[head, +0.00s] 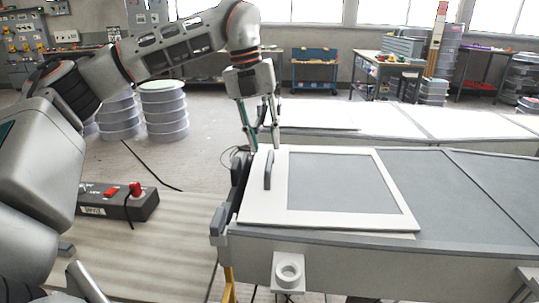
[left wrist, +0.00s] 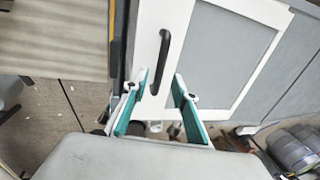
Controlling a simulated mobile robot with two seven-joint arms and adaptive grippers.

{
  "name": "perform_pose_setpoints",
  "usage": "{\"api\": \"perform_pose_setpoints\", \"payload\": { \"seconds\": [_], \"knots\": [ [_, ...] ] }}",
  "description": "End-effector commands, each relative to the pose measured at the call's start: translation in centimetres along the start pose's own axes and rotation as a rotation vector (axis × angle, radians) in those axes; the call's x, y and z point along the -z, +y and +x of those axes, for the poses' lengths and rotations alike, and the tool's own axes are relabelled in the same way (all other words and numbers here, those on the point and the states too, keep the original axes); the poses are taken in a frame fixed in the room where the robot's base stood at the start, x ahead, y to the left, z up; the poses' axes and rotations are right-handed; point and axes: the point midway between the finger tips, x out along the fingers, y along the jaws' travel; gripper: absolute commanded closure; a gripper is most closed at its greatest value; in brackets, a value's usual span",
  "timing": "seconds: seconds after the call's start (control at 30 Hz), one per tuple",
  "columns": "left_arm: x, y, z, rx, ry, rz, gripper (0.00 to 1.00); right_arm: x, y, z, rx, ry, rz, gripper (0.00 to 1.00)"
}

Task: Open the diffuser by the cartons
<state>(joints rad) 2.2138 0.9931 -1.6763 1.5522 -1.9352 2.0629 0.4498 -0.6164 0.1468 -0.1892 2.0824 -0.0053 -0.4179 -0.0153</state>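The diffuser, a white-framed panel (head: 278,202) with a grey centre, lies about flat on a long grey box in the head view. Its dark bar handle (head: 268,170) is near its left edge. In the left wrist view the panel (left wrist: 178,22) is at the top, and the handle (left wrist: 161,60) stands just beyond the fingertips, in line with the gap. My left gripper (head: 263,145) is open, pointing down at the far left corner of the panel. I cannot make out any cartons for certain. My right gripper is not in view.
A second long box with white panels (head: 400,120) stands behind. A control box with red switches (head: 118,200) sits on a pale bench to the left. Stacked grey drums (head: 164,110) stand on the floor beyond. Dark cables lie on the floor.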

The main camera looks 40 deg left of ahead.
Motion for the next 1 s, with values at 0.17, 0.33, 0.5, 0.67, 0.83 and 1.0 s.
{"api": "perform_pose_setpoints", "payload": {
  "seconds": [0.17,0.33,0.5,0.67,0.83,1.0],
  "knots": [
    [0.0,0.1,3.1,-0.003,0.007,-0.001,0.72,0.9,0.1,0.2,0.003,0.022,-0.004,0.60],
    [0.0,0.1,4.1,-0.001,0.003,-0.001,0.72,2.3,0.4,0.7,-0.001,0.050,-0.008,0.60],
    [0.0,0.0,4.1,0.001,0.001,0.000,0.72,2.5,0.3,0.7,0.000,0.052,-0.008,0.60],
    [0.0,0.0,4.1,0.001,0.001,0.000,0.80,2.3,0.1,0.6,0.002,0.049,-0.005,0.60],
    [0.0,0.0,4.1,0.001,0.001,0.000,1.00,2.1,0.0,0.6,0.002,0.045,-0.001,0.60],
    [0.0,-0.1,4.0,0.001,0.001,0.001,1.00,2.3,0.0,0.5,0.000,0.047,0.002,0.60]
  ]
}}
